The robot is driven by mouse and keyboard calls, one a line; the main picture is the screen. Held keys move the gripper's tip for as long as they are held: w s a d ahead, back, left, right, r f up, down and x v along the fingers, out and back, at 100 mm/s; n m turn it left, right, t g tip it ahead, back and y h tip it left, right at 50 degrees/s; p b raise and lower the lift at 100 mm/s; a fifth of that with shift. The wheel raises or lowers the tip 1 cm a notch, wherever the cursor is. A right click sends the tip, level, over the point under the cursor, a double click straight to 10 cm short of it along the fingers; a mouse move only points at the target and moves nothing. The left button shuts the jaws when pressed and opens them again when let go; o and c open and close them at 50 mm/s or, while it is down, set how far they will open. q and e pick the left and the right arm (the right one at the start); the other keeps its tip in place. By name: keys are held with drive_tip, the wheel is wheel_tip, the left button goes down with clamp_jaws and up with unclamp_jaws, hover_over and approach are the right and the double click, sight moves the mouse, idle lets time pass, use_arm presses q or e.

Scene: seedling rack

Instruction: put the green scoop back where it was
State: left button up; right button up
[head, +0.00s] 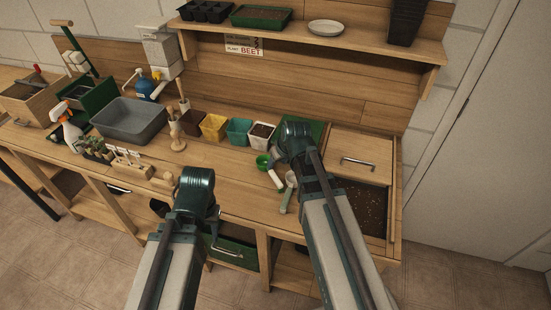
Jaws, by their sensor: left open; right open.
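The green scoop (263,161) lies on the bench top, its round green bowl toward the back and its pale handle slanting down to the right. A second scoop-like thing (290,178) with a whitish head and pale green handle lies just right of it. My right gripper (297,145) is over the bench just right of the green scoop, apart from it in the picture; its fingertips are mostly hidden by my arm. My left gripper (196,185) is over the bench's front edge, further left, with nothing seen in it. Both grippers are open.
Yellow (214,127), teal (238,131) and white (261,134) pots stand behind the scoop. A lidded soil bin (363,205) is at the right. A shelf (330,38) overhangs the back.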

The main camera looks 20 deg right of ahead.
use_arm(q)
wheel_tip(320, 180, up, 3)
drive_tip(key=shift+r+p, duration=0.1)
drive_tip(key=shift+p, duration=0.85)
use_arm(e)
drive_tip(key=s+a+g+h, duration=0.1)
drive_tip(key=s+a+g, duration=0.1)
drive_tip(key=s+a, duration=0.5)
drive_tip(key=s+a+r+n+g+h, duration=0.1)
drive_tip(key=s+a+g, duration=0.2)
drive_tip(key=s+a, duration=0.4)
drive_tip(key=s, duration=0.4)
drive_tip(key=shift+s+n, duration=0.3)
drive_tip(key=shift+s, duration=0.1)
drive_tip(key=shift+a, duration=0.1)
use_arm(q)
drive_tip(key=shift+d, duration=0.1)
